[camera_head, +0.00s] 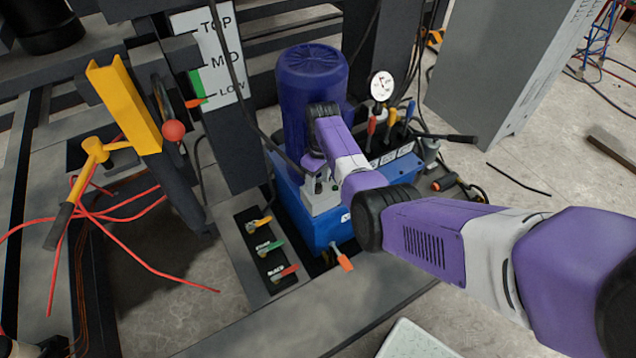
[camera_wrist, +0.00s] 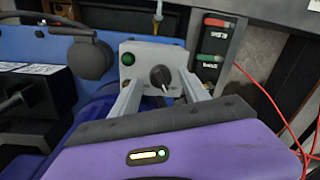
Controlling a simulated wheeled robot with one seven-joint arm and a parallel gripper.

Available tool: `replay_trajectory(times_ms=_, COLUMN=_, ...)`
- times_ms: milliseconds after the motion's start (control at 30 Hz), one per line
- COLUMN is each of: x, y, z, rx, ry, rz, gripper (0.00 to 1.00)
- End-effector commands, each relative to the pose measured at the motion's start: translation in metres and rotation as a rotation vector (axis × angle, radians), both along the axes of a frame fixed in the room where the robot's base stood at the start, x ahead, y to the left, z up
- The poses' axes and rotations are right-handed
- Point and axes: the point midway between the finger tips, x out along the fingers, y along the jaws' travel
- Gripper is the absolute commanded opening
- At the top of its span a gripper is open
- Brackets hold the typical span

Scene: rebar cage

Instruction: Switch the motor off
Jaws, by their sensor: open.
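The motor (camera_head: 308,88) is a dark blue upright cylinder on a blue power unit (camera_head: 318,228). A light grey switch box (camera_head: 322,200) is at its front, partly hidden by my arm. In the wrist view the box (camera_wrist: 152,55) carries a round green button or lamp (camera_wrist: 127,59) and a black rotary knob (camera_wrist: 160,77) with a pale mark. My gripper (camera_wrist: 160,88) is open, with one grey finger on each side of the knob. I cannot tell whether the fingers touch the knob or box. The gripper is mostly hidden in the head view.
Several coloured levers (camera_head: 390,122) and a gauge (camera_head: 382,86) stand right of the motor. A panel with yellow, green and red handles (camera_head: 268,250) is at left.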

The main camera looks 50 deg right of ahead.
Motion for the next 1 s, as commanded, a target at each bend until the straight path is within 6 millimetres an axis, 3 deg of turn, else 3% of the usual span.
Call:
replay_trajectory(times_ms=200, x=0.001, y=-0.003, z=0.038, rx=-0.002, ry=-0.004, rz=0.001, gripper=0.53)
replay_trajectory(times_ms=400, x=0.000, y=-0.004, z=0.062, rx=-0.001, ry=-0.002, rz=0.001, gripper=0.53)
replay_trajectory(times_ms=1000, x=0.000, y=-0.004, z=0.068, rx=0.000, ry=0.000, rz=0.000, gripper=0.54)
